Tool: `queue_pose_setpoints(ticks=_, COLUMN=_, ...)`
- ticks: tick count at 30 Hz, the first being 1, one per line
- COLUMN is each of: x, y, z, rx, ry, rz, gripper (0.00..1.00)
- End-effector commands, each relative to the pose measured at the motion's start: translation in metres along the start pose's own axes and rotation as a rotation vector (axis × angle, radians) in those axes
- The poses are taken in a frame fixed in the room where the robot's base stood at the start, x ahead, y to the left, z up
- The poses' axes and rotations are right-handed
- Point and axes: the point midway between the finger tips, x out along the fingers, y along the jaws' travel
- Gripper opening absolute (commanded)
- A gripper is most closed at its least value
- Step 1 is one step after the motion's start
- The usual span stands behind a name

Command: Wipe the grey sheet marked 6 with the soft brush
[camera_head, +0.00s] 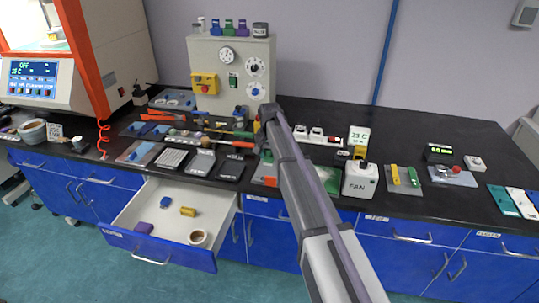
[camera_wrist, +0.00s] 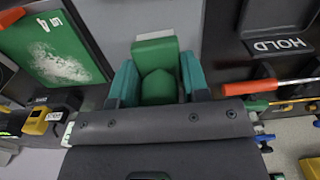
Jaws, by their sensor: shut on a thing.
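In the wrist view my gripper (camera_wrist: 158,82) is shut on a green block-like piece (camera_wrist: 156,52), with a teal finger on each side of it. This may be the soft brush's handle; no bristles show. A plain pale grey surface (camera_wrist: 118,20) lies beyond the held piece. I cannot read a 6 on it, so I cannot tell if it is the grey sheet. Whether the held piece touches this surface is hidden. In the head view my arm covers much of this part of the bench, and I cannot make out the gripper clearly.
A green sheet (camera_wrist: 55,48) with white powder lies close by on the left in the wrist view. An orange-handled tool (camera_wrist: 268,87) and a dark plate marked HOLD (camera_wrist: 278,45) are on the right. In the head view, a FAN box (camera_head: 360,181) stands right of my arm; an open drawer (camera_head: 165,228) juts out front.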

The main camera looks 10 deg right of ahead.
Motion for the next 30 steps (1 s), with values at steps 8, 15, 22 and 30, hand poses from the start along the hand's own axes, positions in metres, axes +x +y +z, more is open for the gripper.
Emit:
queue_pose_setpoints(ticks=8, x=-0.003, y=0.0, z=0.0, rx=0.0, ry=0.0, rz=0.0, gripper=0.23)
queue_pose_setpoints(ticks=15, x=-0.027, y=0.0, z=0.0, rx=0.0, ry=0.0, rz=0.0, gripper=0.23)
queue_pose_setpoints(ticks=22, x=-0.034, y=0.0, z=0.0, rx=0.0, ry=0.0, rz=0.0, gripper=0.23)
queue_pose_setpoints(ticks=30, x=-0.033, y=0.0, z=0.0, rx=0.0, ry=0.0, rz=0.0, gripper=0.23)
